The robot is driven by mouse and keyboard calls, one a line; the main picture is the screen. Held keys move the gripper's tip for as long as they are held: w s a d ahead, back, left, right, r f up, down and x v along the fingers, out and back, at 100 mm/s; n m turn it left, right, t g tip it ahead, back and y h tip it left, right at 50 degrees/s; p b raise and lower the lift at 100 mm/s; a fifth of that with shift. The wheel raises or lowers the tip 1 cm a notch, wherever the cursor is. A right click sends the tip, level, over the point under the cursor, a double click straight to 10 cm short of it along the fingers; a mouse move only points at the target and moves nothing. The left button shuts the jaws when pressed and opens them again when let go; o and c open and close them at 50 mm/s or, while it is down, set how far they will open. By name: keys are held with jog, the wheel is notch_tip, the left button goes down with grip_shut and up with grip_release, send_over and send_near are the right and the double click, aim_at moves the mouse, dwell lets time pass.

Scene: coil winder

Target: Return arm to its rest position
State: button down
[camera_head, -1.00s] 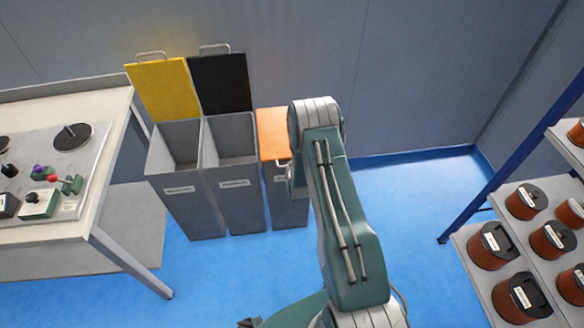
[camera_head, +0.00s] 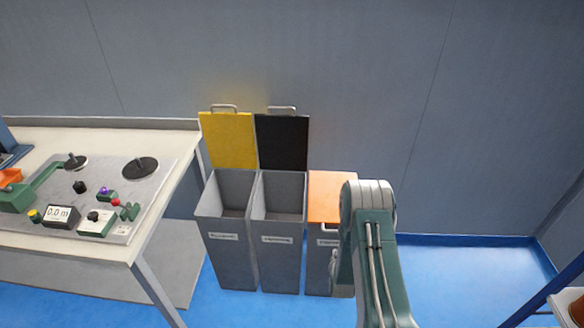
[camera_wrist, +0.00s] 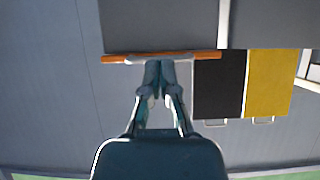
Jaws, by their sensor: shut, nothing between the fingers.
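My arm (camera_head: 372,250) is mine, green and grey, and stands in front of the right-hand bin in the head view, bent at its grey upper joint. My gripper (camera_wrist: 159,68) shows in the wrist view with its fingers together and nothing held. Its tips overlap the edge of the orange lid (camera_wrist: 112,58) in the picture; I cannot tell whether they touch. In the head view the arm mostly hides the gripper. The orange lid (camera_head: 330,195) lies closed on the right-hand bin (camera_head: 316,262).
Two open grey bins (camera_head: 228,245) have raised yellow (camera_head: 228,140) and black (camera_head: 282,143) lids against the wall. A workbench (camera_head: 160,215) with a winder panel stands left. A blue shelf post (camera_head: 545,290) is at lower right. Blue floor (camera_head: 455,275) lies clear right of the arm.

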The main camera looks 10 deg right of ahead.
jog(key=w+a+r+g+y, duration=0.1)
jog(key=w+r, duration=0.1)
jog(key=r, duration=0.6)
jog(key=w+a+r, duration=0.2)
jog(key=r, duration=0.7)
jog(key=s+a+r+n+g+y, duration=0.1)
jog(key=s+a+r, duration=0.15)
jog(key=r, duration=0.55)
jog(key=s+a+r+n+g, duration=0.15)
jog(key=s+r, duration=0.25)
jog(key=r, duration=0.4)
jog(key=s+a+r+g, duration=0.1)
jog(key=s+r, duration=0.3)
jog(key=s, duration=0.5)
jog(key=s+a+r+y, duration=0.1)
jog(key=s+a+r, duration=0.2)
jog(key=s, duration=0.6)
jog(key=s+a+r+g, duration=0.1)
jog(key=s+a+r, duration=0.1)
jog(key=s+r, duration=0.5)
jog(key=s, duration=0.3)
jog(key=shift+a+n+g, duration=0.15)
jog(key=shift+n+g, duration=0.2)
